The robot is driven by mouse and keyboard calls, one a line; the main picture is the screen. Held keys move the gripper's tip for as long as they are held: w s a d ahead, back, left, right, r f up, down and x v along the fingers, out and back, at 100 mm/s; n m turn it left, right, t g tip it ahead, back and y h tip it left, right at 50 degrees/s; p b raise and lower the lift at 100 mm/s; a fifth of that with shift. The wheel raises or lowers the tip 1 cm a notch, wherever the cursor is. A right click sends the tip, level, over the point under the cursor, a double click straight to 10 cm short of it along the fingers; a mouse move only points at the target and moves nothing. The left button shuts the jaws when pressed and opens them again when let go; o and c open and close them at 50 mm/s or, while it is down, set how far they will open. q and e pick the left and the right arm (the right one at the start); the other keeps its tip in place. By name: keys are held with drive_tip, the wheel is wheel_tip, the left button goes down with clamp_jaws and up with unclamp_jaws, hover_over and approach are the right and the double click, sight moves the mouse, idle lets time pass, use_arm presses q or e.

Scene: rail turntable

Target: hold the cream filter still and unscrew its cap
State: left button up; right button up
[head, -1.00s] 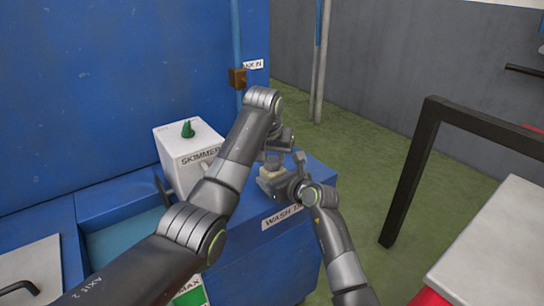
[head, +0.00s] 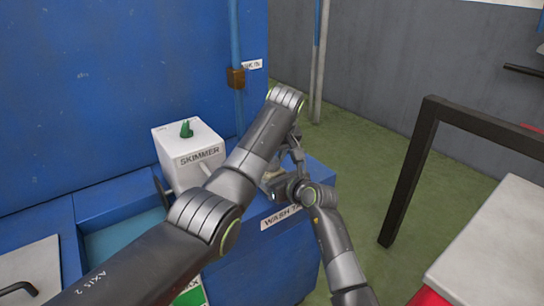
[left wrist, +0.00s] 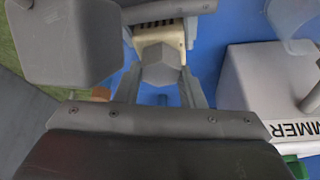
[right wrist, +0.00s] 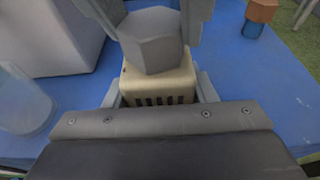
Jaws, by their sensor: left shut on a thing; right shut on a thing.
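The cream filter (right wrist: 163,90), a blocky body with dark slots, is on the blue bench top in the right wrist view. My right gripper (right wrist: 160,98) is shut on it, a finger on each side. Its grey six-sided cap (right wrist: 151,48) is at the top of the filter; whether a gap lies between them I cannot tell. My left gripper (left wrist: 160,82) is shut on the cap (left wrist: 163,66), with the filter (left wrist: 160,38) beyond it in the left wrist view. In the head view my arms hide most of the filter and cap.
The white skimmer box (head: 188,150) with a green knob stands left of my left arm, close to it. A blue pipe with a brown fitting (head: 236,78) rises behind the bench. A black frame (head: 412,170) and pale-topped table (head: 495,245) stand at right.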

use_arm(q)
drive_tip(key=n+y, duration=0.1)
drive_tip(key=n, duration=0.2)
drive_tip(key=o, duration=1.2)
drive_tip(key=shift+g, duration=0.3)
drive_tip(key=shift+c, duration=0.2)
drive_tip(key=shift+o, duration=0.5)
drive_tip(key=shift+r, duration=2.05)
